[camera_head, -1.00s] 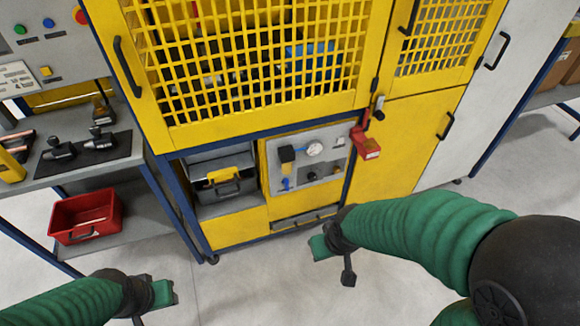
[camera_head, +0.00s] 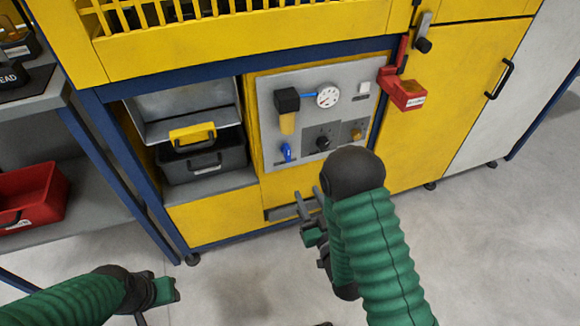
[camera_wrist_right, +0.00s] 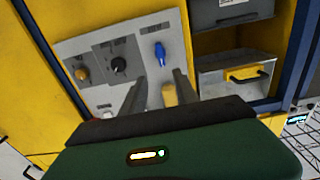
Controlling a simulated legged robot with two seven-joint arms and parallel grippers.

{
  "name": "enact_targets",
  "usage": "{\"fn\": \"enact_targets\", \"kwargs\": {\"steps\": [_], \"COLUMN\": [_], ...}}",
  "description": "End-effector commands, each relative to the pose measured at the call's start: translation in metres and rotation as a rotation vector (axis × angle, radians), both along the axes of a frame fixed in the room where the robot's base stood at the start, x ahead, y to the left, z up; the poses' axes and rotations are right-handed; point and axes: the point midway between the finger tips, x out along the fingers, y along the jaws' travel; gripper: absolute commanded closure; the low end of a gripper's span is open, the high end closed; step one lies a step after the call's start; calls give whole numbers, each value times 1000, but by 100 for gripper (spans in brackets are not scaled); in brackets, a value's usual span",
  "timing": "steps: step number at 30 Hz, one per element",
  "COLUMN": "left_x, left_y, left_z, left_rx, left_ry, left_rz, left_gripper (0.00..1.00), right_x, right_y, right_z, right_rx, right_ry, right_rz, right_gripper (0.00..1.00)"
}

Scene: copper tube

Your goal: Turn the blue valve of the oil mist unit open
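The oil mist unit is a grey panel (camera_head: 270,102) in the yellow cabinet, with a black filter and amber bowl (camera_head: 287,122) and a round gauge (camera_head: 327,96). The small blue valve (camera_head: 287,152) is at its lower left; it also shows in the right wrist view (camera_wrist_right: 161,54). My right gripper (camera_head: 308,202) is below and in front of the panel, apart from the valve. Its two fingers (camera_wrist_right: 161,90) stand apart with nothing held. My left gripper (camera_head: 172,289) is low at the left, away from the cabinet; its finger gap is unclear.
A black knob (camera_head: 323,143) and a brass fitting (camera_head: 357,134) sit right of the valve. A red lock box (camera_head: 405,92) juts out at the panel's right. A red bin (camera_head: 30,195) is on the left shelf.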

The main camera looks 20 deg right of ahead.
Motion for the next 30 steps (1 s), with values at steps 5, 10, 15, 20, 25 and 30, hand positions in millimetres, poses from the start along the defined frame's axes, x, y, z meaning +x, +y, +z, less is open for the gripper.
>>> {"fn": "enact_targets", "kwargs": {"steps": [5, 10, 15, 20, 25, 30], "left_x": [-1, -1, 0, -1, -1, -1], "left_y": [0, 0, 0, 0, 0, 0], "left_z": [-51, -68, -81, -91, -94, -93], "left_rx": [0, 0, 0, 0, 0, 0], "left_ry": [1, 2, 1, 1, 2, 2], "left_rz": [0, 0, 0, 0, 0, 0], "left_gripper": [64, 64, 64, 64, 64, 64], "right_x": [25, 64, 109, 141, 155, 156], "right_y": [1, 2, 4, 5, 6, 5], "right_z": [-10, -3, -3, -3, -1, 0], "right_rx": [0, 0, 1, 1, 0, 0], "right_ry": [-10, -4, -3, 0, 1, 3], "right_rz": [0, 0, 0, 0, 0, -1], "right_gripper": [64, 64, 64, 64, 64, 64]}}
